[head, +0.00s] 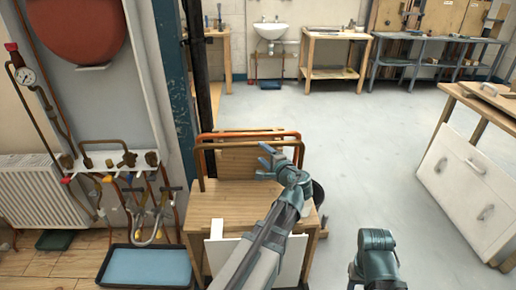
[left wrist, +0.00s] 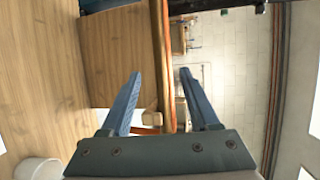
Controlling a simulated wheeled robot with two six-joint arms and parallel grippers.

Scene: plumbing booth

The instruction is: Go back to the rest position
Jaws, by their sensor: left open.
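The wooden bench (head: 232,200) with bent copper pipes (head: 250,137) stands beneath my left arm. A blue-lined tray (head: 148,268) lies at the lower left, below the pipe manifold (head: 110,160). A white drawer cabinet (head: 455,190) stands at right. The middle floor (head: 370,150) is clear.

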